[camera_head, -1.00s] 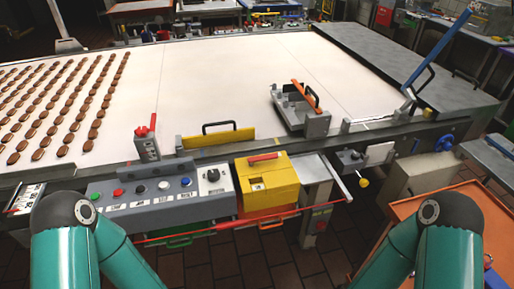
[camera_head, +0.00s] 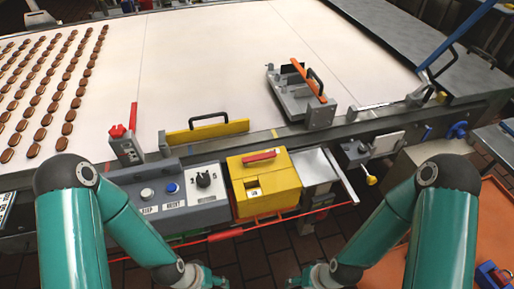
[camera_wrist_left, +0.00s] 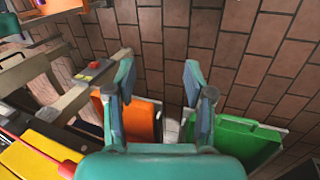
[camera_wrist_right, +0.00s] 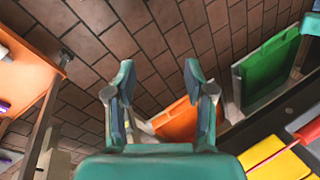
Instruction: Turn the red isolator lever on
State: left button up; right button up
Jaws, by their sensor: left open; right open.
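A small grey box with an upright red lever (camera_head: 133,116) and a red knob stands at the belt's near edge in the head view. A yellow box (camera_head: 264,187) with a red bar handle (camera_head: 260,156) on top stands further right. I cannot tell for certain which red part is the isolator lever. My left gripper (camera_wrist_left: 158,82) is open and empty over the brick floor, apart from both boxes. My right gripper (camera_wrist_right: 158,82) is also open and empty over the floor. In the head view both wrists are low at the bottom edge, below the panel.
A grey panel (camera_head: 150,207) with buttons and a black rotary knob (camera_head: 204,179) lies between the two boxes. A red rail (camera_head: 225,234) runs below it. Orange and green bins (camera_wrist_left: 235,140) are low down. An orange surface (camera_head: 462,235) is at the right.

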aim_at(272, 154)
jog(key=z, duration=2.75)
jog(key=i, duration=0.1)
jog(key=u, duration=4.05)
jog(key=k, duration=1.45)
jog(key=z, duration=0.3)
jog(key=i, duration=1)
jog(key=z, duration=0.05)
